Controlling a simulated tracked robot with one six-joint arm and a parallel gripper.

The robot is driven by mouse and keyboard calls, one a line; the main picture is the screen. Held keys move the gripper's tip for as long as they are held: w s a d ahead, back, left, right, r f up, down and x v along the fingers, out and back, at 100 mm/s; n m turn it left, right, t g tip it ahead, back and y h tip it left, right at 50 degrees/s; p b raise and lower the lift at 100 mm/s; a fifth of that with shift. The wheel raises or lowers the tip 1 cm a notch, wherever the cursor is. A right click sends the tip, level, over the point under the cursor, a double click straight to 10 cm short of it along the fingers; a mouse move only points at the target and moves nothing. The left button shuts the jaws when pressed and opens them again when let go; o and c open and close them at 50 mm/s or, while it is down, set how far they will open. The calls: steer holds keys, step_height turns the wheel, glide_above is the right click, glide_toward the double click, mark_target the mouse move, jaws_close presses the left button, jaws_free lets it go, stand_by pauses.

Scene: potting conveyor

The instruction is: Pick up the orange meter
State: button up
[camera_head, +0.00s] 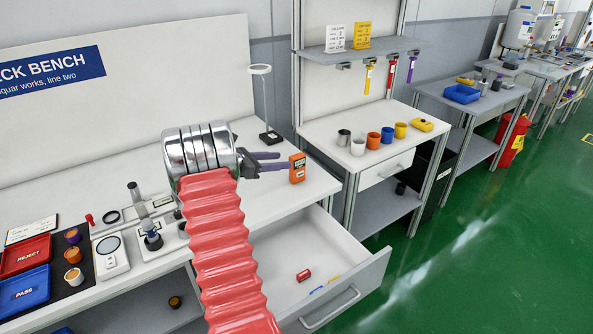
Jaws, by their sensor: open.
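The orange meter (297,168) stands upright on the white bench near its right end, with a small dark display near its top. My gripper (279,161) is open, with two purple-grey fingers pointing right toward the meter. The fingertips are at or very close to the meter's left side; I cannot tell whether they touch it or reach around it. My red ribbed sleeve and silver wrist hide part of the bench behind them.
A lamp-like stand (269,138) rises just behind my gripper. An open drawer (335,262) below holds a red item (303,275). At left are a red tray (24,255), a blue tray (24,292) and a scale (111,258). A second table (345,152) with several cups stands right.

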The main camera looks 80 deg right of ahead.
mark_target(290, 159)
steer(key=shift+x, duration=1.6)
steer(key=shift+x, duration=2.6)
steer(key=shift+r, duration=0.15)
steer(key=shift+c, duration=0.7)
jaws_close()
